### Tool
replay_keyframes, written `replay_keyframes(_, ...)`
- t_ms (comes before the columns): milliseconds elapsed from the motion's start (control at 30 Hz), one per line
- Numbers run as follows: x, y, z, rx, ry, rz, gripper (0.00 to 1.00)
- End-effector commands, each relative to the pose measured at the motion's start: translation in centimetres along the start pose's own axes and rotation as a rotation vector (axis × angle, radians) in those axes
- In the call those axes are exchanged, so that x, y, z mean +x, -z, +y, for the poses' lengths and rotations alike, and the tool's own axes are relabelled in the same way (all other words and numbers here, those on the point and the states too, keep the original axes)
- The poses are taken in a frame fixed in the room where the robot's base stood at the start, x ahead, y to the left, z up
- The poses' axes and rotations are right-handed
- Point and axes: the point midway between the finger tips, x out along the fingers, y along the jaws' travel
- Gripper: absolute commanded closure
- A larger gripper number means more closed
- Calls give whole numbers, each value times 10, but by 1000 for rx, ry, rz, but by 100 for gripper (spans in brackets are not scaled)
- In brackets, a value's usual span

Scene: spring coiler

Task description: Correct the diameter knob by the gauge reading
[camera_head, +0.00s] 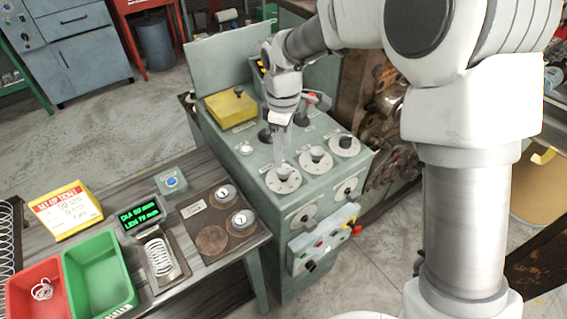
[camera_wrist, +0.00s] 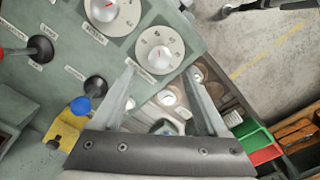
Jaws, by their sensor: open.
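My gripper (camera_head: 280,160) points down just over the near knob. In the wrist view my open gripper (camera_wrist: 160,70) has its fingertips on either side of a knob with a red mark (camera_wrist: 160,56); contact cannot be told. The gauge display (camera_head: 140,214) shows green DIA and LEN lines, digits blurred. A spring (camera_head: 159,256) lies in the holder below it.
A yellow setup ticket (camera_head: 66,209) lies on the side bench, its figures blurred. A green bin (camera_head: 98,271) and a red bin (camera_head: 24,297) stand in front. Black levers (camera_wrist: 40,48) and a yellow block (camera_head: 230,107) rise from the panel near my gripper.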

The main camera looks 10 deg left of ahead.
Motion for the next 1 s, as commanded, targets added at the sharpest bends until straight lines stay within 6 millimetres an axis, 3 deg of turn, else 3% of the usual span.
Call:
replay_keyframes(100,26,-1,-1,0,4,-3,24)
replay_keyframes(300,56,0,-1,1,3,-2,24)
replay_keyframes(500,68,0,0,2,1,0,24)
replay_keyframes(767,68,0,0,2,0,0,24)
replay_keyframes(1000,68,0,0,2,0,0,67)
